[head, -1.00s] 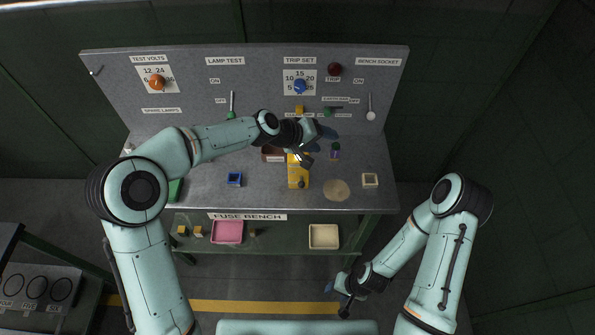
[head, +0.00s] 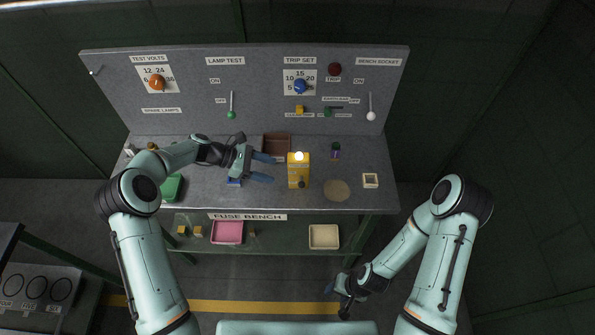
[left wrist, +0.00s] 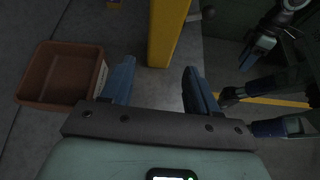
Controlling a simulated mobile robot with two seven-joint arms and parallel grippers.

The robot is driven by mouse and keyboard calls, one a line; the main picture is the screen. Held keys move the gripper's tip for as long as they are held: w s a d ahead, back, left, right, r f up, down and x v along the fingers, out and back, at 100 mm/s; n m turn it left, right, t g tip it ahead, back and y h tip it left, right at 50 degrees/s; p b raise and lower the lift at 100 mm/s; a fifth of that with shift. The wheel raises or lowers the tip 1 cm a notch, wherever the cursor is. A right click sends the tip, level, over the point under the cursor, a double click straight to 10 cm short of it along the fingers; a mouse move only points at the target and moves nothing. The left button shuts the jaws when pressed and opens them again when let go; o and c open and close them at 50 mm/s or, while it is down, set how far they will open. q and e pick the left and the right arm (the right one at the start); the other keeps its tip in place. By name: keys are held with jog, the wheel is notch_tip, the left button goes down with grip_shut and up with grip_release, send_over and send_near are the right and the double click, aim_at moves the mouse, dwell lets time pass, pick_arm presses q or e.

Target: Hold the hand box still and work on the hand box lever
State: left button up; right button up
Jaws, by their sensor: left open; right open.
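The yellow hand box (head: 298,172) stands upright on the bench with a bright white lamp on top. A dark round part (head: 301,184) shows low on its front; I cannot make out for sure which part is the lever. My left gripper (head: 265,168) is open, just left of the hand box, with its fingers pointing at it and a gap between. In the left wrist view the yellow hand box (left wrist: 167,32) shows beyond the two spread blue fingers (left wrist: 158,85). My right gripper (head: 338,294) is open and empty, low in front of the bench.
A brown tray (head: 277,142) sits behind my left gripper. A blue holder (head: 234,182) lies partly under it. A round tan mat (head: 336,190), a cream holder (head: 370,180) and a dark purple-banded item (head: 336,151) are on the right. The back panel (head: 200,92) carries knobs and levers.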

aim_at(296, 177)
pick_arm(q)
jog(key=shift+d+f+n, duration=0.1)
jog(key=shift+d+n, duration=0.2)
jog(key=shift+d, duration=0.05)
jog(key=shift+x, duration=4.7)
jog(key=shift+d, duration=0.1)
